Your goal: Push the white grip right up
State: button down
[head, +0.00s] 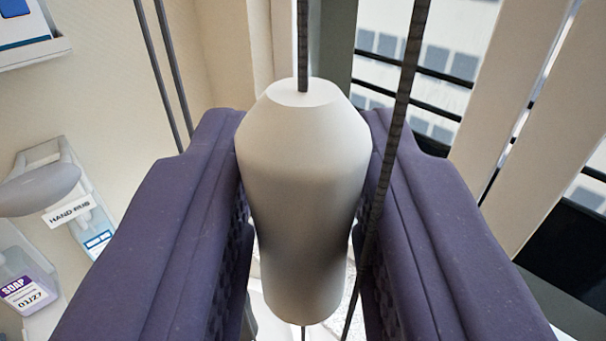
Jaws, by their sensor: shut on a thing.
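The white grip (303,190) is a smooth, capsule-like handle in the middle of the head view, upright, with a tapered top. A thin dark cord (302,45) runs into its top, and a short piece shows below it. My gripper (303,215) has two purple padded fingers, one on each side of the grip. It is shut on the grip, with both fingers against its sides. The grip's back is hidden.
Other dark cords (402,110) run close by, one passing in front of the right finger. Hand rub (65,200) and soap (25,285) dispensers are on the left wall. Pale vertical slats (515,85) and a window stand at the right.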

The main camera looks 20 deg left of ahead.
aim_at(302, 91)
notch_tip(302, 91, up, 13)
jog(key=p, duration=0.6)
jog(key=shift+r, duration=0.1)
jog(key=c, duration=1.1)
grip_release()
jog(key=shift+o, duration=0.7)
jog(key=v, duration=0.7)
jog(key=shift+s+d, duration=0.2)
jog(key=shift+s, duration=0.15)
